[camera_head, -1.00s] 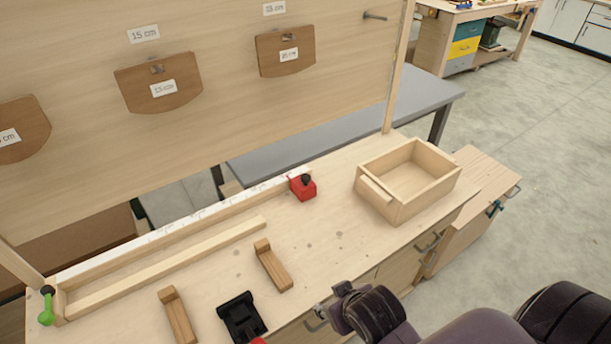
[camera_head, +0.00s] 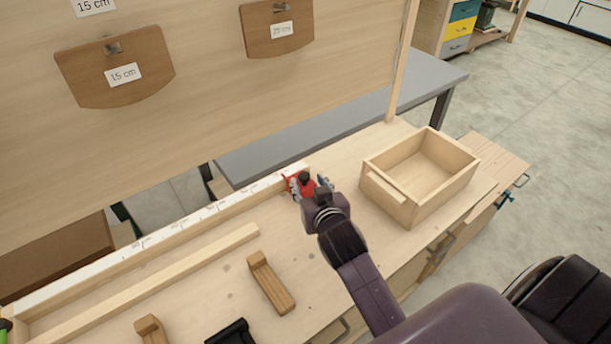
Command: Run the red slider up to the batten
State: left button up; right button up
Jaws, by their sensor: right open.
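The red slider (camera_head: 308,187) with its black knob sits at the right end of the white marked rule (camera_head: 200,215) along the back of the bench. The batten (camera_head: 150,282), a long pale wooden strip, lies in front of the rule and roughly along it. Its right end is to the left of the slider, with a clear gap between. My right gripper (camera_head: 310,185) is open at the slider, with its fingers on either side of it and partly hiding it. Whether the fingers touch it I cannot tell. My left gripper is not in view.
An open wooden box (camera_head: 411,210) stands right of my right gripper. Wooden L-shaped blocks (camera_head: 272,285) and a black piece (camera_head: 230,334) lie at the front. A green piece (camera_head: 5,329) shows at the left edge. Bench surface between batten and box is mostly clear.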

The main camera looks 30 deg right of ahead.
aim_at(305, 176)
jog(key=x, duration=0.4)
jog(key=shift+f, duration=0.15)
jog(key=shift+w, duration=0.1)
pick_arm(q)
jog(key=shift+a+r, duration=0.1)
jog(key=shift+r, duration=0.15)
pick_arm(e)
jog(key=shift+w, duration=0.1)
grip_shut()
